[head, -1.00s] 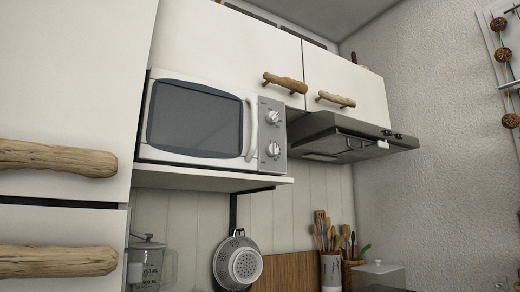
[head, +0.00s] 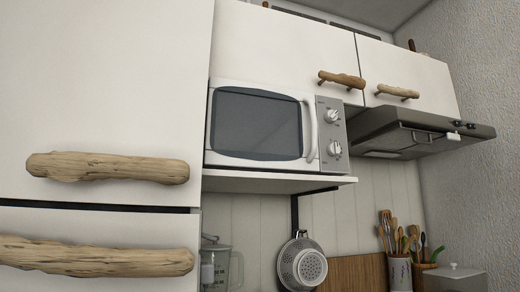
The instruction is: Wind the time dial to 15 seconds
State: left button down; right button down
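A white microwave (head: 258,124) with a dark window sits on a white shelf (head: 280,182) below the upper cabinets. Its door is closed, with a vertical white handle (head: 311,130) at the right. The grey control panel (head: 326,160) carries two round knobs, an upper knob (head: 332,115) and a lower knob (head: 335,148). The markings are too small to read, so I cannot tell which knob is the time dial or what it reads. Neither of my grippers shows in the head view.
A tall white cabinet (head: 110,100) with driftwood handles (head: 108,168) stands close at the left. A range hood (head: 410,130) juts out right of the microwave. A colander (head: 302,264) hangs below the shelf, and utensils in a holder (head: 399,272) stand at lower right.

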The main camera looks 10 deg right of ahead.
aim_at(333, 150)
jog(key=z, duration=2.6)
jog(key=i, duration=1)
jog(key=u, duration=2.6)
